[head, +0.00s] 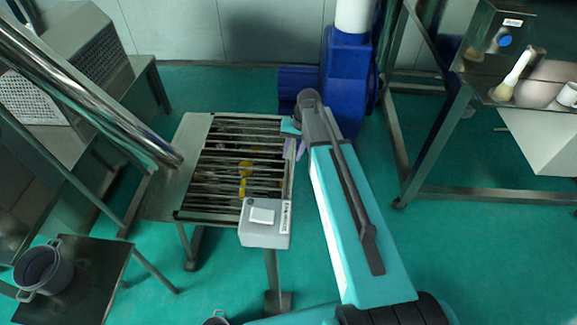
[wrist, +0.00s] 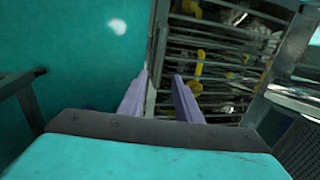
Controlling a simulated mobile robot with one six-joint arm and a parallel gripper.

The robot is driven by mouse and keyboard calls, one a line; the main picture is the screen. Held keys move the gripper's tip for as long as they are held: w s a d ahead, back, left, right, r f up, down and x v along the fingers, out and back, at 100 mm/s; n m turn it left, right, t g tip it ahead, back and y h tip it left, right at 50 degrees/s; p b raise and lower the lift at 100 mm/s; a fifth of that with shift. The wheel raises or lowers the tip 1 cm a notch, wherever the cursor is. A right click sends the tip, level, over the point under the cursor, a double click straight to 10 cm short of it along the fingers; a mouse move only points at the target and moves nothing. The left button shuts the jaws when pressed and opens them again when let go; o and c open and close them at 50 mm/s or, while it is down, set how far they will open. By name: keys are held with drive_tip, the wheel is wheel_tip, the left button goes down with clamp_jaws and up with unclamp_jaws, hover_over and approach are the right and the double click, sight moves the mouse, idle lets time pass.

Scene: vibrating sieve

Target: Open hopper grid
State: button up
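The hopper grid (head: 240,148), a set of dark metal bars, lies flat over the hopper, with yellow pieces showing beneath the bars. In the wrist view the grid (wrist: 225,62) fills the upper right. My gripper (head: 294,147) is at the grid's right edge in the head view, partly hidden by my arm. In the wrist view my gripper (wrist: 160,76) has its two purple fingers apart, with the metal edge between them. The fingers look clear of a tight hold on it. Whether either finger touches the edge cannot be told.
A grey control box (head: 265,222) sits at the hopper's front right corner. A shiny metal tube (head: 90,92) slopes down to the left side. A blue machine (head: 345,80) stands behind my arm. A side table (head: 95,270) holds a pot. Green floor is free at the right.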

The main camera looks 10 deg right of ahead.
sight(287, 170)
drive_tip(key=shift+w+a+f+p, duration=0.1)
drive_tip(key=shift+a+f+p, duration=0.25)
drive_tip(key=shift+f, duration=1.05)
drive_tip(key=shift+w+a+f+p, duration=0.15)
drive_tip(key=shift+f+p, duration=0.25)
drive_tip(key=shift+f, duration=1.05)
drive_tip(key=shift+a+f+p, duration=0.3)
drive_tip(key=shift+f+p, duration=0.1)
drive_tip(key=shift+f, duration=1)
clamp_jaws()
